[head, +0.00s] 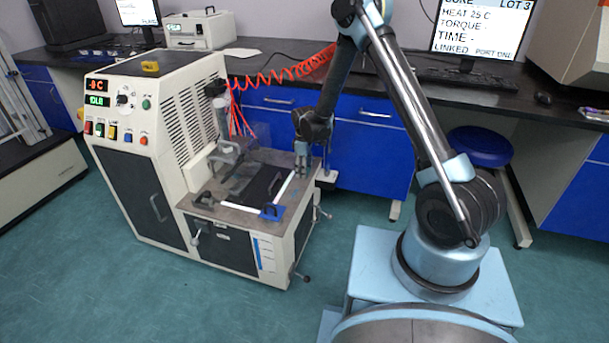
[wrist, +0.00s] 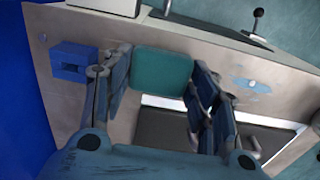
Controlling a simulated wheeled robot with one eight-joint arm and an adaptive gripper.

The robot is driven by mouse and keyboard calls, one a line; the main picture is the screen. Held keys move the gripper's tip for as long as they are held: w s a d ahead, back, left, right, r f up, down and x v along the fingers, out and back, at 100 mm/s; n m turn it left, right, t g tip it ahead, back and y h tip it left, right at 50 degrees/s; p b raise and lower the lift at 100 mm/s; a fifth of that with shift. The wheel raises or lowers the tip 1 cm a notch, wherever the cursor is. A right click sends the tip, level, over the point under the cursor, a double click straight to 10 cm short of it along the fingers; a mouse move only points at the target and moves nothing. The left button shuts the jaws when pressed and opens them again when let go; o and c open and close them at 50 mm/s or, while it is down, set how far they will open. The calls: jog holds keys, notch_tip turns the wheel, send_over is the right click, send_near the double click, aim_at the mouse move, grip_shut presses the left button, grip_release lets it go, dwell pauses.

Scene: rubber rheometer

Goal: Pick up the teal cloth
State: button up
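The teal cloth (wrist: 162,82) shows in the wrist view as a small flat, rounded square on the machine's pale worktop (wrist: 225,72). It lies between the two spread fingers of my gripper (wrist: 160,62), with its side edges close to the fingertips. I cannot tell whether the fingers touch it. In the head view my gripper (head: 303,170) points down over the right back part of the worktop. I cannot make out the cloth there; the gripper may hide it.
A blue block (wrist: 72,62) stands left of my gripper in the wrist view. A dark plate framed by white strips (head: 262,184) lies on the worktop, with a blue piece (head: 272,212) at its front corner. A red coiled hose (head: 290,68) hangs behind. The bench (head: 270,60) runs along the back.

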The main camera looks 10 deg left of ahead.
jog(key=shift+c, duration=0.3)
notch_tip(320, 180, up, 10)
dwell(0.6)
